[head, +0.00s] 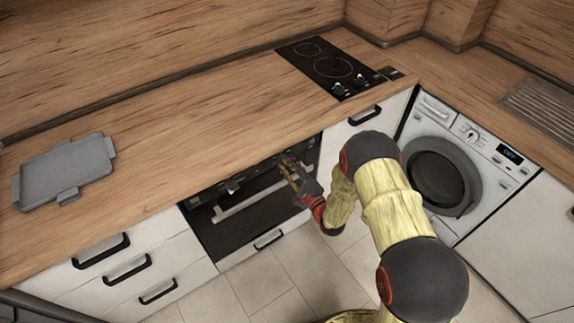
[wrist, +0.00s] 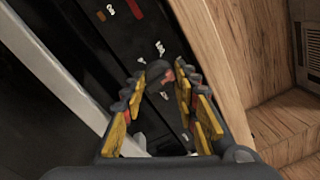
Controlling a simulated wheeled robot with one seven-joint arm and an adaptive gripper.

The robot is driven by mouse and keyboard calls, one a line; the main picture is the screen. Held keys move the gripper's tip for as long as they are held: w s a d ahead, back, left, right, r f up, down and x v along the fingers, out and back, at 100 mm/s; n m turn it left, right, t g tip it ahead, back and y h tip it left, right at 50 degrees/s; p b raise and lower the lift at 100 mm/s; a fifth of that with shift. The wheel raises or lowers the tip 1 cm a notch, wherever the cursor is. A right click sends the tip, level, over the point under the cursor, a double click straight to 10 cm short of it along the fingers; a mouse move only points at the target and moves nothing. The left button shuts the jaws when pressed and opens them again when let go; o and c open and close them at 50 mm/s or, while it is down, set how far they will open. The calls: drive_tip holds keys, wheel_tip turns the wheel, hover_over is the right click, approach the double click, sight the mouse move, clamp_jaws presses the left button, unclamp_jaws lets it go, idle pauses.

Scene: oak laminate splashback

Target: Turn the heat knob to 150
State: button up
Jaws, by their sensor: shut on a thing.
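The oven (head: 225,235) is built in under the counter, with a black control panel along its top edge. My gripper (head: 289,166) is at the right part of this panel. In the wrist view, my gripper (wrist: 163,82) has its yellow-padded fingers closed around a dark round knob (wrist: 157,69) on the panel. White marks (wrist: 160,48) show around the knob, too small and blurred to read. I cannot tell which value the knob points to. The fingers partly hide the knob and the marks below it.
The oven's pale handle bar (head: 250,199) runs just below the panel; it also shows in the wrist view (wrist: 60,75). The wooden counter edge (wrist: 215,70) is close beside my fingers. A hob (head: 330,68), a grey tray (head: 65,172) and a washing machine (head: 440,170) stand around.

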drive_tip(key=shift+f+m, duration=0.1)
drive_tip(key=shift+m, duration=0.5)
drive_tip(key=o, duration=1.2)
drive_tip(key=shift+c, duration=0.2)
drive_tip(key=v, duration=1.2)
